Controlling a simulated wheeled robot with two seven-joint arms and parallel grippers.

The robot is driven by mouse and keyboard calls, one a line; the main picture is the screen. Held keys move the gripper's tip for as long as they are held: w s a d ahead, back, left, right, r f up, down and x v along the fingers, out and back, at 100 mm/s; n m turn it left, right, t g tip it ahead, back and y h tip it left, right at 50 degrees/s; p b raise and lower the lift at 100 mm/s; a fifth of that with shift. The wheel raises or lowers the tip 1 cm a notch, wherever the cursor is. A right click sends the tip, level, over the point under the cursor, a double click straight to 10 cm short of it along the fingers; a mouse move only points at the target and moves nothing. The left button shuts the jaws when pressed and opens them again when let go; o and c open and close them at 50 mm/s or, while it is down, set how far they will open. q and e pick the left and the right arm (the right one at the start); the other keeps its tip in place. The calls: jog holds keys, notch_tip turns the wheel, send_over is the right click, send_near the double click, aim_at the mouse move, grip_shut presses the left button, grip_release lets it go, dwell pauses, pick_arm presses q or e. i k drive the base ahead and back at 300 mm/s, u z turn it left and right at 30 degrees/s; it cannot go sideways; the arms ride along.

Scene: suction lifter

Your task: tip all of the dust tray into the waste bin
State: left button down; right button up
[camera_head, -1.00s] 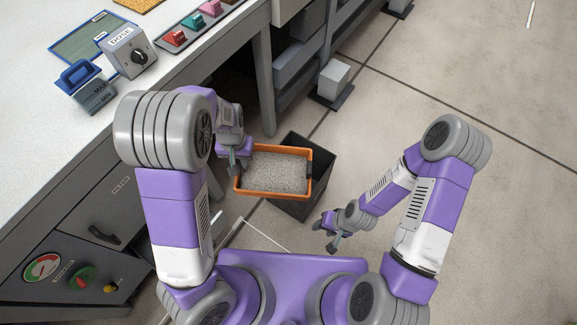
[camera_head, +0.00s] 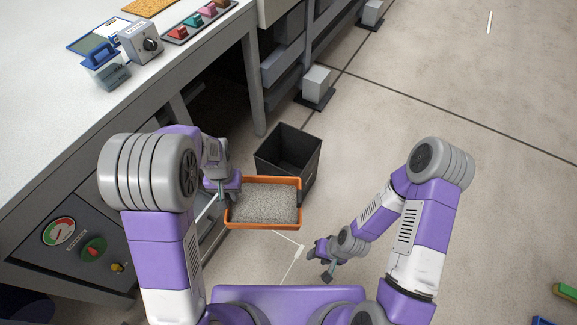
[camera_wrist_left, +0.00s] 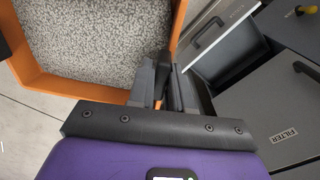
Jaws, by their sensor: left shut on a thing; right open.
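The orange dust tray (camera_head: 264,227) is full of grey speckled dust (camera_head: 264,202). My left gripper (camera_head: 226,187) is shut on the tray's left side and holds it up, roughly level. The dark waste bin (camera_head: 301,158) stands on the floor just behind the tray. Its open top shows and looks empty; the tray hides part of its near side. My right gripper (camera_head: 325,267) is open and empty, low to the right of the tray.
A workbench (camera_head: 95,130) runs along the left, with a dial box (camera_head: 141,42) and a blue-handled container (camera_head: 106,67) on it. The floor (camera_head: 480,130) to the right is mostly clear.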

aim_at(287, 150)
jog(key=k, duration=0.45)
jog(key=z, duration=0.6)
jog(key=i, duration=0.6)
jog(key=z, duration=0.7)
jog(key=i, duration=0.9)
jog(key=u, duration=0.45)
jog(key=i, duration=0.7)
jog(key=u, duration=0.75)
jog(key=i, duration=0.3)
jog(key=u, duration=0.35)
